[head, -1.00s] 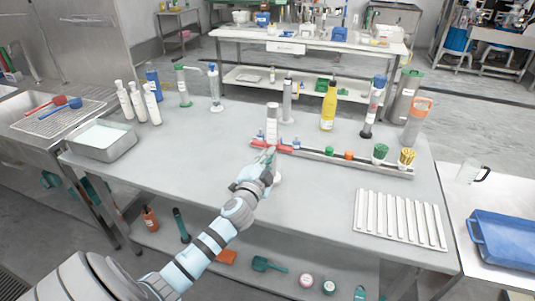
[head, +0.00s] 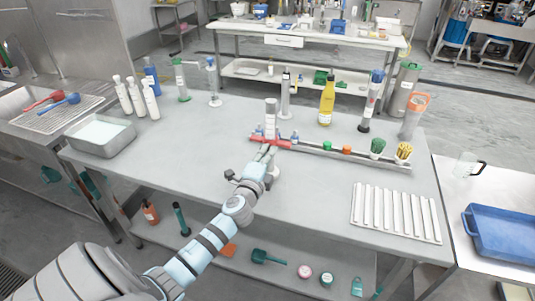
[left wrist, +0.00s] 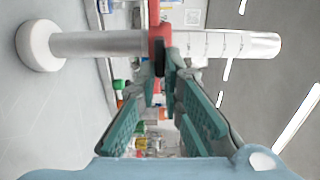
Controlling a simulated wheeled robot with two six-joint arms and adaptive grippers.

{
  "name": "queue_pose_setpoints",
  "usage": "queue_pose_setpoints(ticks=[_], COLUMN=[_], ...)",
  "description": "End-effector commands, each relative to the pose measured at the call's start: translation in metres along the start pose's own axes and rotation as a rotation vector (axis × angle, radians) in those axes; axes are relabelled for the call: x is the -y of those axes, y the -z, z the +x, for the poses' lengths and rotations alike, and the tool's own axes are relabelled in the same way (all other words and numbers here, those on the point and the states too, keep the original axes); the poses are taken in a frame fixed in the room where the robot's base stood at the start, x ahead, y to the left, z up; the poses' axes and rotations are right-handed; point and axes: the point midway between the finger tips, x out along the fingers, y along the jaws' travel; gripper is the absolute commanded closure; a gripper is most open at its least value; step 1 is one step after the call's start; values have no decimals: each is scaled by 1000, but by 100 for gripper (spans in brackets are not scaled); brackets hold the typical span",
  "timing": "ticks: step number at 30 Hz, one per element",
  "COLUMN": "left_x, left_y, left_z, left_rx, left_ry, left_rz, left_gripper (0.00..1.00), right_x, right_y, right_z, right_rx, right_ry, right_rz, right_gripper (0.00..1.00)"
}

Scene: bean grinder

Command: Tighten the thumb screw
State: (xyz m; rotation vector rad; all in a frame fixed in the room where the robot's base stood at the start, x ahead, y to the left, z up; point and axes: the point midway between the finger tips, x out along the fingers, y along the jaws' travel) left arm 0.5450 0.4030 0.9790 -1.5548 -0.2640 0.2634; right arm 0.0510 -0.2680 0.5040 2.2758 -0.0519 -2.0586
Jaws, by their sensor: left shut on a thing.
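A clear graduated cylinder (head: 271,112) with a white round base stands upright on the grey table, with a red clamp (head: 258,141) around its middle. The left wrist view shows the cylinder (left wrist: 215,44) lying sideways in the picture, with its base (left wrist: 40,45) at left and the red clamp (left wrist: 156,17) crossing it. My left gripper (head: 267,152) reaches the near side of the clamp. In the left wrist view its teal fingers (left wrist: 164,66) close on a small dark piece at the clamp, apparently the thumb screw (left wrist: 160,48); the fingertips mostly hide it. My right gripper is out of view.
A long rack (head: 350,159) with small green and orange items runs right from the clamp. A yellow bottle (head: 327,103) and tall cylinders stand behind it. A ribbed white tray (head: 396,212) lies at front right.

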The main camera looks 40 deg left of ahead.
Motion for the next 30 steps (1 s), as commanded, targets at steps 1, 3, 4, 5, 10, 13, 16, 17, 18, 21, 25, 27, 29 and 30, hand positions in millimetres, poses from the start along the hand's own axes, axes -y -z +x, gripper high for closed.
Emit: queue_pose_setpoints(ticks=[1,3,4,5,10,13,16,17,18,21,25,27,29,30], left_x=[0,0,0,0,0,0,0,0,0,0,-1,-2,-1,-2], left_y=[0,0,0,0,0,0,0,0,0,0,0,0,0,0], left_z=[0,0,0,0,0,0,0,0,0,0,-7,-19,-34,-46], left_rx=[0,0,0,0,0,0,0,0,0,0,-1,-1,-2,-3], left_ry=[-1,-1,-1,-1,-1,-1,-1,-1,-1,0,-1,-2,-2,-3], left_rz=[1,2,2,2,1,0,0,0,0,0,1,2,1,2], left_gripper=[100,100,100,100,100,76,72,72,72,72,72,72,72,72], right_x=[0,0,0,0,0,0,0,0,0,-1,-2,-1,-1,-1], right_y=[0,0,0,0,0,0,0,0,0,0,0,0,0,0], right_z=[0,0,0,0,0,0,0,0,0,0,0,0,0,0], right_rx=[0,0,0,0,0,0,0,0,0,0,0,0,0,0], right_ry=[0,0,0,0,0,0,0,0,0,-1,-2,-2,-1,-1], right_rz=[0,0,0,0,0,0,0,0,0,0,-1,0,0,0], right_gripper=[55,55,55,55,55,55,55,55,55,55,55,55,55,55])
